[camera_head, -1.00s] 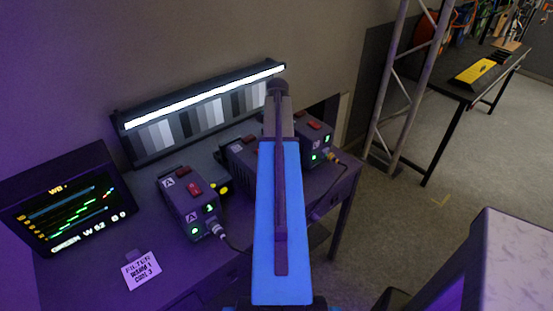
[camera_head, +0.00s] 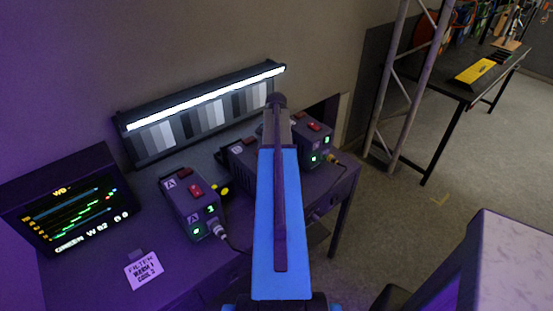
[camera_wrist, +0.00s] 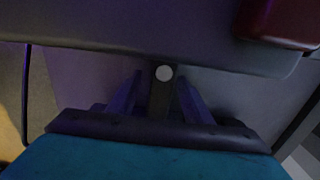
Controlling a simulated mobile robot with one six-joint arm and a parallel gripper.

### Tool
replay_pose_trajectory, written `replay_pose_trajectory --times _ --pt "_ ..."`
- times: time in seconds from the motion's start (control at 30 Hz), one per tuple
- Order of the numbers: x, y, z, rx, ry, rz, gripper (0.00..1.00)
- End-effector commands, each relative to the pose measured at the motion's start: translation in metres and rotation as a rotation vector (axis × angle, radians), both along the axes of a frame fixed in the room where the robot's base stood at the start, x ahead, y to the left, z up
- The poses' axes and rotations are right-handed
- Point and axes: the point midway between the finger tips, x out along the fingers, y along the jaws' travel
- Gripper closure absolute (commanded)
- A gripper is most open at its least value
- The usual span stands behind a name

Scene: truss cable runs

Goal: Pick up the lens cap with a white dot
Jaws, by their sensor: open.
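A white dot (camera_wrist: 164,73) shows in the wrist view on a small dark piece, which seems to be the lens cap; its outline is too dark to make out. It sits at the near edge of a grey box. My gripper (camera_wrist: 160,88) is open, with one finger on each side of the dark piece. I cannot tell whether the fingers touch it. In the head view my blue arm hides the gripper and this cap.
Box A (camera_head: 188,206) with a cable stands left of my arm on the dark desk, with a yellow round piece (camera_head: 223,189) beside it. Another box (camera_head: 313,144) stands to the right. A grey-scale chart (camera_head: 200,115) stands behind, a monitor (camera_head: 70,200) left.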

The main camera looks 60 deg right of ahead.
Motion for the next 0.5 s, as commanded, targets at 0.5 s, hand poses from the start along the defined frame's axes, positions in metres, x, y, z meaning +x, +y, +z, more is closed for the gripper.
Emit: replay_pose_trajectory --times 0.5 --pt "-0.0005 -0.0005 -0.0127 0.0 0.0 -0.001 0.55"
